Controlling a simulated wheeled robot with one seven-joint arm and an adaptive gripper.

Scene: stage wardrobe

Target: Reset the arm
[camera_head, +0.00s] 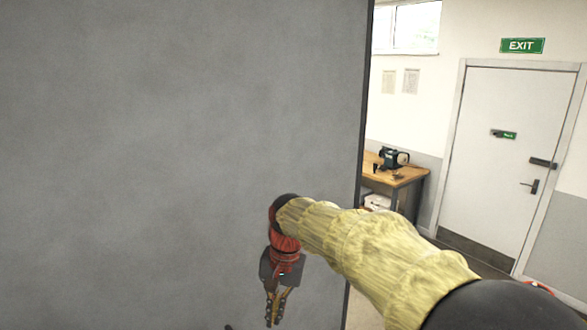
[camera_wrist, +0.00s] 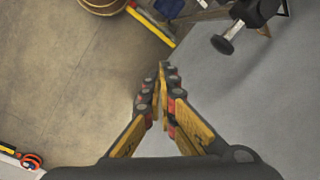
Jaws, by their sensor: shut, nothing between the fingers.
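My gripper (camera_head: 270,322) hangs pointing down at the end of my arm, in front of a large grey panel in the head view. In the wrist view, my gripper (camera_wrist: 163,70) has its two yellow-and-black fingers brought together at the tips. Nothing shows between them. My arm comes in from the lower right of the head view in a yellowish sleeve, with a red and black wrist. The fingertips appear above the floor and near the grey surface, but I cannot tell the distance.
The grey panel (camera_head: 170,150) fills the left of the head view. Beyond its edge stand a wooden table (camera_head: 408,180) with a dark machine (camera_head: 390,158) and a white door (camera_head: 510,160). The wrist view shows bare floor (camera_wrist: 60,90) and a dark knobbed object (camera_wrist: 222,44).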

